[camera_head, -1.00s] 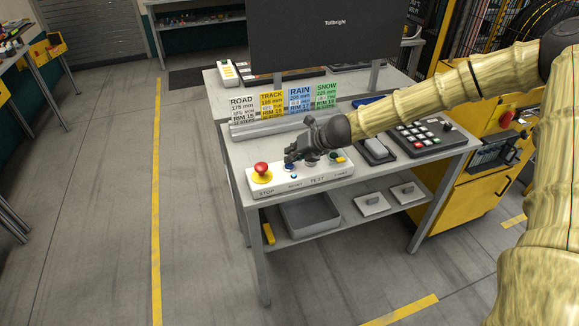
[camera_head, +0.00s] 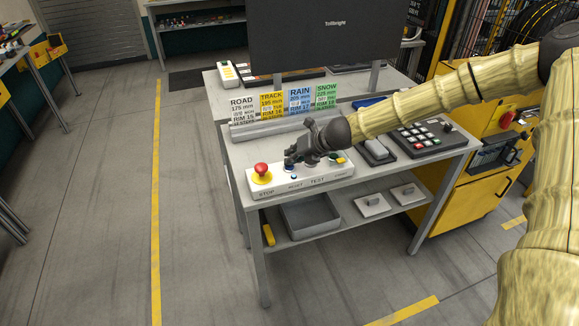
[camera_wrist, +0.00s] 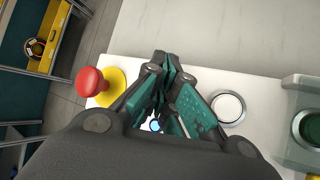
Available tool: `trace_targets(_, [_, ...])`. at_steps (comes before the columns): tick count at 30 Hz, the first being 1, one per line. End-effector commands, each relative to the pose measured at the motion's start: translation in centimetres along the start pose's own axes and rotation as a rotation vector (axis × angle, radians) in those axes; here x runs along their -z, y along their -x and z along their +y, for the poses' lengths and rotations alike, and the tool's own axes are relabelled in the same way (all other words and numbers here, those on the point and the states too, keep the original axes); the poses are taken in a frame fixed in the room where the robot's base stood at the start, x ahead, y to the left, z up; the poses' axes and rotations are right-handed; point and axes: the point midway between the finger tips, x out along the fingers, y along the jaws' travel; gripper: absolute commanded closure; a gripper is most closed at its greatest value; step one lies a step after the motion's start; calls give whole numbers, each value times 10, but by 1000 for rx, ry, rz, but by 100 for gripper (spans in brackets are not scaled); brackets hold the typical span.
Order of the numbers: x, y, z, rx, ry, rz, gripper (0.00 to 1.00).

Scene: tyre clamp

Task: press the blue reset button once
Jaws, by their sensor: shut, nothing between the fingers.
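The white control box (camera_head: 318,186) lies along the front edge of the bench, with labels including STOP, RESET and TEST. The blue reset button (camera_head: 292,168) sits just right of the red stop button (camera_head: 261,169) and is partly covered by my gripper. In the wrist view a small blue-lit spot (camera_wrist: 155,126) shows through the gap in my finger links. My gripper (camera_head: 290,158) is shut and empty, its fingertips pointing down close over the reset button. I cannot tell whether they touch it. In the wrist view the shut gripper (camera_wrist: 166,70) hides part of the box.
The red stop button also shows in the wrist view (camera_wrist: 90,82), left of my fingers. A white-ringed button (camera_wrist: 228,108) is close on their right. Behind the box are setting cards (camera_head: 272,104) and a grey rail. A keypad (camera_head: 424,136) sits to the right.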

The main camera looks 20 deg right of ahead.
Motion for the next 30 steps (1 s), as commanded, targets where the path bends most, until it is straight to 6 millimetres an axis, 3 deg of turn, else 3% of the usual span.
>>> trace_targets(17, [2, -2, -2, 1, 0, 1, 100])
trace_targets(30, [-7, 10, 7, 1, -1, 1, 100])
